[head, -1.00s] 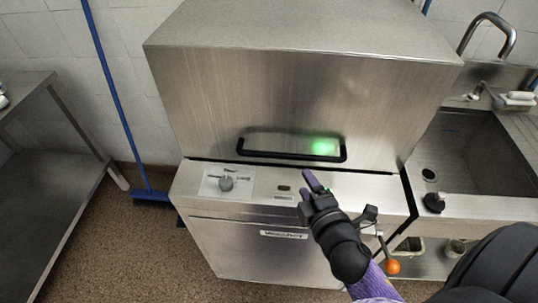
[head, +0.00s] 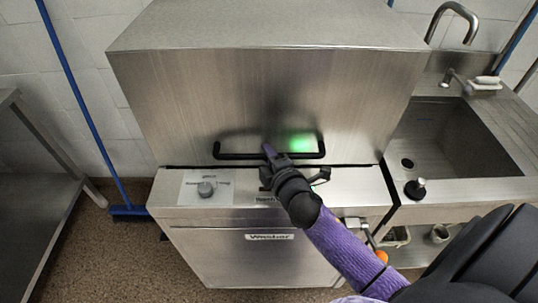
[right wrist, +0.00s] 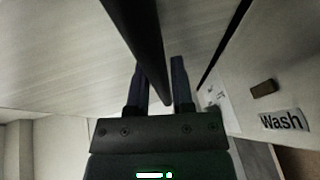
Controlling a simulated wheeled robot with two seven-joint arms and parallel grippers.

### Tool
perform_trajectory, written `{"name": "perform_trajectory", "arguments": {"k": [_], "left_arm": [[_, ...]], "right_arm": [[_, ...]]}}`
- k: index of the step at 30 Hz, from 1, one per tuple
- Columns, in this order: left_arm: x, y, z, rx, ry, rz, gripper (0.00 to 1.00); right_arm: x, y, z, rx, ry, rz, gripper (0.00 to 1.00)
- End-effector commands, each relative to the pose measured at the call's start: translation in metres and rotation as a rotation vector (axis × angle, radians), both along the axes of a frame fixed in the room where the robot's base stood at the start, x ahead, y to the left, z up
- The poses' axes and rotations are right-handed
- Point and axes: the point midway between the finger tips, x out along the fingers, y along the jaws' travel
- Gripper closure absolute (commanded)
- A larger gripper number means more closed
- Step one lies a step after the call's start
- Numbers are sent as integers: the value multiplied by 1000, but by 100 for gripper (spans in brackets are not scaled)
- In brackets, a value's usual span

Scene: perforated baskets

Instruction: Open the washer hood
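The washer hood (head: 255,85) is a large stainless steel box, down on the washer's base, with only a thin dark seam between them. Its black bar handle (head: 235,156) runs across the lower front, with a green light patch behind its right part. My right gripper (head: 269,152) is at the middle of the handle and covers a little of it. In the right wrist view, the handle (right wrist: 146,40) comes down between the two open fingers (right wrist: 160,82). Whether they touch it cannot be told. My left gripper is out of view.
A sink (head: 455,135) with a curved tap (head: 455,15) stands at the right. A blue broom (head: 85,115) leans on the wall at left, near a metal table (head: 35,190).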

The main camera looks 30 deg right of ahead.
Motion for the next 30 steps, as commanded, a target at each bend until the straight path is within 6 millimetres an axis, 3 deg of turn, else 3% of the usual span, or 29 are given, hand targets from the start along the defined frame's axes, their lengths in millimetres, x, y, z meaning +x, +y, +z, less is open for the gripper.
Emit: {"name": "perform_trajectory", "arguments": {"k": [1,3,4,30], "left_arm": [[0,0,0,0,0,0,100],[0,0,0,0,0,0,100],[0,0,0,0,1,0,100],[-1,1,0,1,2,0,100]], "right_arm": [[0,0,0,0,0,0,84],[0,0,0,0,0,0,99],[0,0,0,0,0,0,100],[-1,0,-1,1,3,0,100]]}}
